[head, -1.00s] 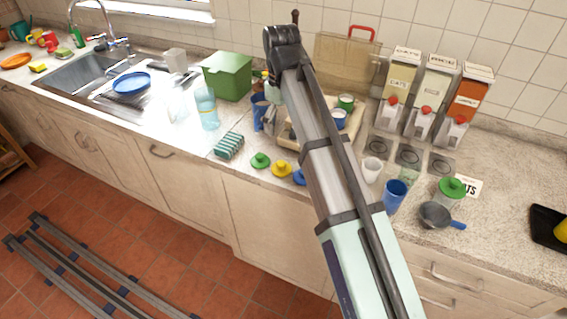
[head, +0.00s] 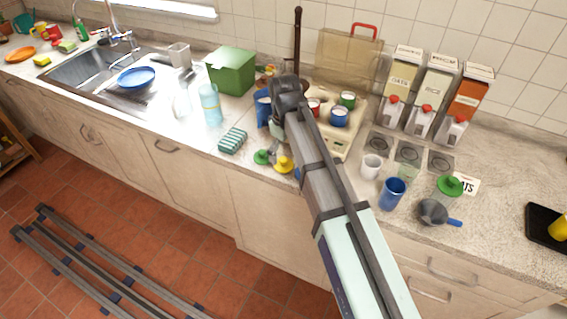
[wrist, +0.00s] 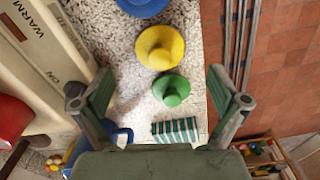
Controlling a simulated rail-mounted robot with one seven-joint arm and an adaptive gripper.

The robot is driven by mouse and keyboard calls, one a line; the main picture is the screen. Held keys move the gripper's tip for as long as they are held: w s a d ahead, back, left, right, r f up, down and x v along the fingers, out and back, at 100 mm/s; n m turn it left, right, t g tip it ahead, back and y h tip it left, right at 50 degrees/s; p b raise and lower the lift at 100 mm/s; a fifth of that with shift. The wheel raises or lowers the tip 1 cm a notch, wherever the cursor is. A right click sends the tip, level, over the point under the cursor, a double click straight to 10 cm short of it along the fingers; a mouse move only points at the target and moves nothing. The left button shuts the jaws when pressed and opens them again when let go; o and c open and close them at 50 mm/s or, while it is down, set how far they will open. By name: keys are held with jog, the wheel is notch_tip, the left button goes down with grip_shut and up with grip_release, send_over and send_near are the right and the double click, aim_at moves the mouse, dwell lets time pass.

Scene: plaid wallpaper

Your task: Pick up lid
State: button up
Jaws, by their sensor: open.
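Three small knobbed lids lie near the counter's front edge. In the wrist view, the green lid (wrist: 171,90) is nearest my gripper, the yellow lid (wrist: 160,46) is beyond it, and the blue lid (wrist: 143,5) is cut off at the top edge. My gripper (wrist: 160,98) is open and empty, its two fingers apart above the counter with the green lid between them in the picture.
A striped sponge (head: 232,140) lies left of the lids. A warming tray (wrist: 60,60) with several mugs stands behind them. A green box (head: 230,72) is at the back. To the right are a blue cup (head: 392,193), a white cup (head: 371,166) and dispensers (head: 435,95).

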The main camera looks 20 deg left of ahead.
aim_at(283, 160)
jog(key=shift+a+f+p, duration=0.15)
jog(key=shift+f+p, duration=0.85)
jog(key=shift+f, duration=1.45)
jog(key=c, duration=1.1)
